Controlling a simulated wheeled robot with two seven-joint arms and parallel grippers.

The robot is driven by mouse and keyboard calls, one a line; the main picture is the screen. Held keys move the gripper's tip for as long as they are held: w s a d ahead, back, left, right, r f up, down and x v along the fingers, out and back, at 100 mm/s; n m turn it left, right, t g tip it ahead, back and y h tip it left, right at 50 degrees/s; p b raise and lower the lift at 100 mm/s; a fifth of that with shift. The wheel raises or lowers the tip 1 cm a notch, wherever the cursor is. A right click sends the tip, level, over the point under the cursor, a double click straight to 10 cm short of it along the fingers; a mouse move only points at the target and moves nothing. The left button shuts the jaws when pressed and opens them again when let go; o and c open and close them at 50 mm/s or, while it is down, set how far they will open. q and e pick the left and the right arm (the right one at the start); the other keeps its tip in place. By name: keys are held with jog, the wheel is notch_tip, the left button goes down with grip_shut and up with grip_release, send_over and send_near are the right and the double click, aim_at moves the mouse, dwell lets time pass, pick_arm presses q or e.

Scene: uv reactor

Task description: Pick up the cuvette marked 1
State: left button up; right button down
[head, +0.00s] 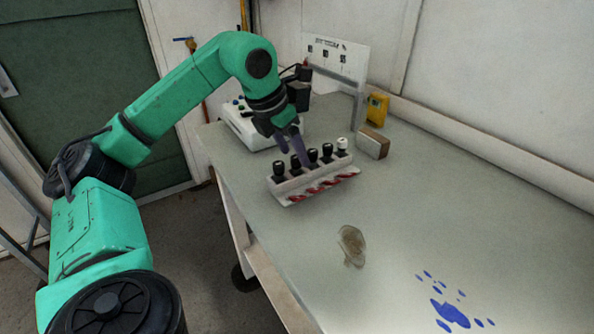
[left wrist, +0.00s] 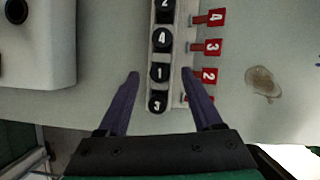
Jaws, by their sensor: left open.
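In the left wrist view, the black round cap of the cuvette marked 1 (left wrist: 158,72) stands in a white rack (left wrist: 151,45), between the caps marked 4 (left wrist: 162,39) and 3 (left wrist: 157,102). My left gripper (left wrist: 160,74) is open, with one purple finger on each side of the row, level with cap 1 and apart from it. In the head view the left gripper (head: 293,146) is over the left part of the rack (head: 284,188). Cap numbers are not legible there. My right gripper is not in view.
Red number tags (left wrist: 213,46) stick out from the rack's side. A white device (head: 243,130) stands behind the rack, and a brown block (head: 372,145) to its right. A brownish stain (head: 351,246) and blue splashes (head: 450,313) mark the otherwise clear front bench.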

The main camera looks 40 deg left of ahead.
aim_at(296, 170)
pick_arm(q)
jog(key=shift+x, duration=1.45)
grip_shut()
